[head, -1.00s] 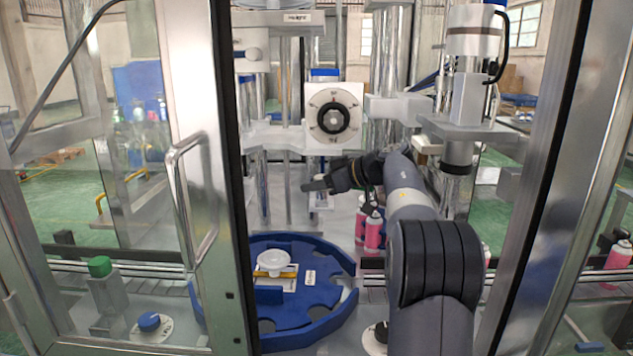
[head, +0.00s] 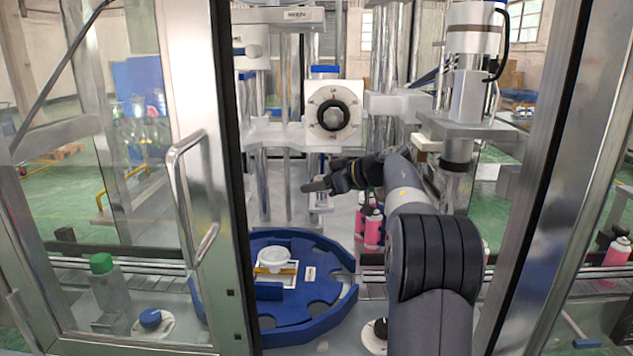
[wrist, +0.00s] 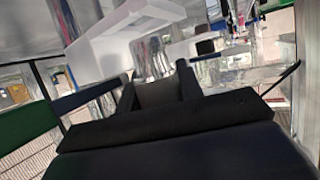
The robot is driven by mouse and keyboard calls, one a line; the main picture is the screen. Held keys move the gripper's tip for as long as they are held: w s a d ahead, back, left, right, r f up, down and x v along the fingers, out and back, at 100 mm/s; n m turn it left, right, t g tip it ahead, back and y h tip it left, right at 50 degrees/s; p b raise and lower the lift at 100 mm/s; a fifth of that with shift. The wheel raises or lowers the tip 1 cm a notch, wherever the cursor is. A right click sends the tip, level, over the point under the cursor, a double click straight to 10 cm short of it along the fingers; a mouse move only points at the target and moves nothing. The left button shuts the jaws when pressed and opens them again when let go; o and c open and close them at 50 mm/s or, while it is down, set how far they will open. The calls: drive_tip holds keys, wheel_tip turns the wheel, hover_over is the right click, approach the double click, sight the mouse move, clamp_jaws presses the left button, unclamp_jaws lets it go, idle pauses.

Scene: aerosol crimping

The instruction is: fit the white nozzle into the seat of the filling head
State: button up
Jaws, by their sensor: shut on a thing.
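My gripper (head: 318,185) points left, just below the white block with a round black dial (head: 333,116). This block is part of the white filling head assembly (head: 280,133). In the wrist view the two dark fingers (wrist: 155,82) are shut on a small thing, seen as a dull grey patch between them. I take it for the white nozzle, but its shape and tip cannot be made out. The seat of the filling head cannot be made out in either view, so the gap between it and the nozzle cannot be told.
A blue star wheel (head: 325,325) lies below, with a white round piece (head: 273,260) on a small stand. Pink cans (head: 373,230) stand behind my arm. A motor column (head: 470,90) stands at right. The steel door frame (head: 215,180) bounds the left.

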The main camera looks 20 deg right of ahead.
drive_tip(key=o, duration=1.2)
drive_tip(key=shift+f, duration=0.25)
